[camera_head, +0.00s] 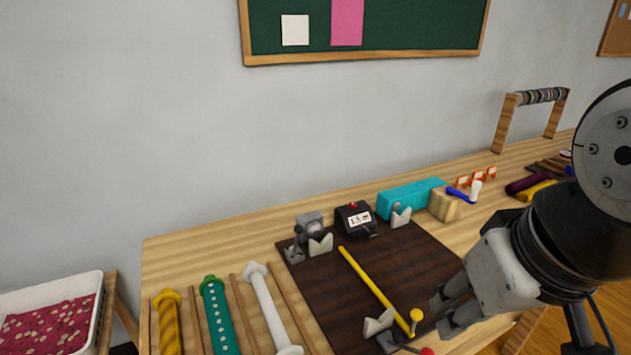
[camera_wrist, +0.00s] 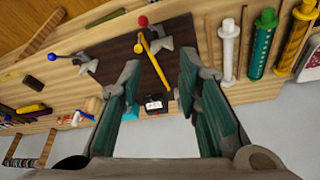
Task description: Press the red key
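A small black device (camera_head: 356,219) with a white display stands at the back edge of a dark brown board. A red key (camera_head: 353,205) sits on its top. The device also shows in the wrist view (camera_wrist: 154,108), between and beyond my fingers; I cannot make out the red key clearly there. My gripper (camera_head: 442,312) is over the board's right front part, to the right of and nearer than the device, and apart from it. In the wrist view my gripper (camera_wrist: 160,70) has its two fingers spread wide with nothing held.
A red ball knob (camera_head: 427,351) is at the front. A teal block (camera_head: 405,196) stands right of the device; several rolls, including a white one (camera_head: 265,300), lie left. The wall is close behind.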

